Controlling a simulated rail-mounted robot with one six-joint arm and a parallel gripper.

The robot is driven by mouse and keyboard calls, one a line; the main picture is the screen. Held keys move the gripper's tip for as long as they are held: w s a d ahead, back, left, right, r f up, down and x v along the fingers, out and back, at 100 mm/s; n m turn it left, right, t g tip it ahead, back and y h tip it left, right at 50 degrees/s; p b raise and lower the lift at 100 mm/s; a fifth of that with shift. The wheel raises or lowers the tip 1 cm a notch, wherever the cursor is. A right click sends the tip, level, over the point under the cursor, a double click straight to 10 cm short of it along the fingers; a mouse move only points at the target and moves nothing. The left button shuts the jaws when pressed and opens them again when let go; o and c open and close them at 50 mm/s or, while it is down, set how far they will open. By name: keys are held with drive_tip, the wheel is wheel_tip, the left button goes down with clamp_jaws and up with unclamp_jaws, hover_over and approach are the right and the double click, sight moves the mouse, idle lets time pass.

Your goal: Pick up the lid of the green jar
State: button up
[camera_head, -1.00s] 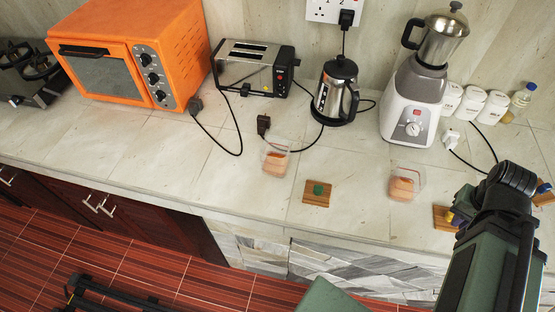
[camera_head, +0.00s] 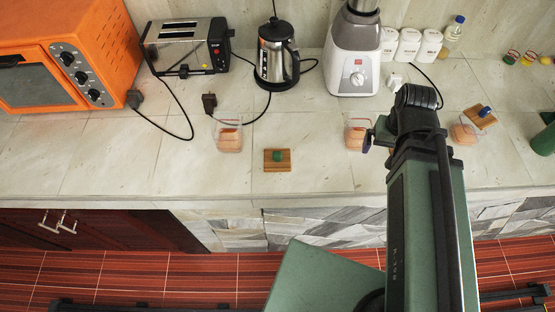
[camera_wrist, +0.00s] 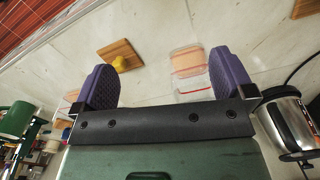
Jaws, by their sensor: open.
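A square wooden lid (camera_head: 267,165) with a small green knob lies flat on the counter, left of centre in the head view. A clear jar (camera_head: 229,138) with orange contents stands behind and left of it. My gripper (camera_head: 377,138) is right of the lid and apart from it, over the counter and partly hidden by my arm. In the wrist view its two purple fingers (camera_wrist: 164,66) are spread and empty. Another clear jar (camera_wrist: 188,68) shows beyond them, and a wooden lid with a yellow knob (camera_wrist: 121,62) lies beside that jar.
A wooden lid with a blue knob (camera_head: 485,112) touches or overlaps a third clear jar (camera_head: 463,132) at right. A kettle (camera_head: 277,55), toaster (camera_head: 186,45), orange oven (camera_head: 60,55) and blender (camera_head: 354,55) line the back. Black cords lie behind the left jar. Counter around the green-knobbed lid is clear.

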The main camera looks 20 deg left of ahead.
drive_tip(key=s+a+f+n+b, duration=0.1)
drive_tip(key=a+f+n+b, duration=0.15)
drive_tip(key=a, duration=1.35)
drive_tip(key=n, duration=0.2)
approach(277, 155)
drive_tip(key=shift+d+f+b, duration=0.45)
drive_tip(key=shift+d+f, duration=0.1)
drive_tip(key=shift+d, duration=0.1)
drive_tip(key=shift+w+a+r+m, duration=0.1)
drive_tip(key=shift+a+m, duration=0.55)
drive_tip(key=shift+a, duration=0.3)
drive_tip(key=shift+d+m, duration=0.3)
drive_tip(key=shift+d, duration=0.05)
wheel_tip(277, 155, down, 11)
drive_tip(key=b, duration=1.1)
drive_tip(key=shift+a, duration=0.1)
drive_tip(key=shift+r, duration=0.15)
drive_tip(key=shift+c, duration=0.5)
drive_tip(key=c, duration=0.6)
drive_tip(key=shift+o, duration=0.2)
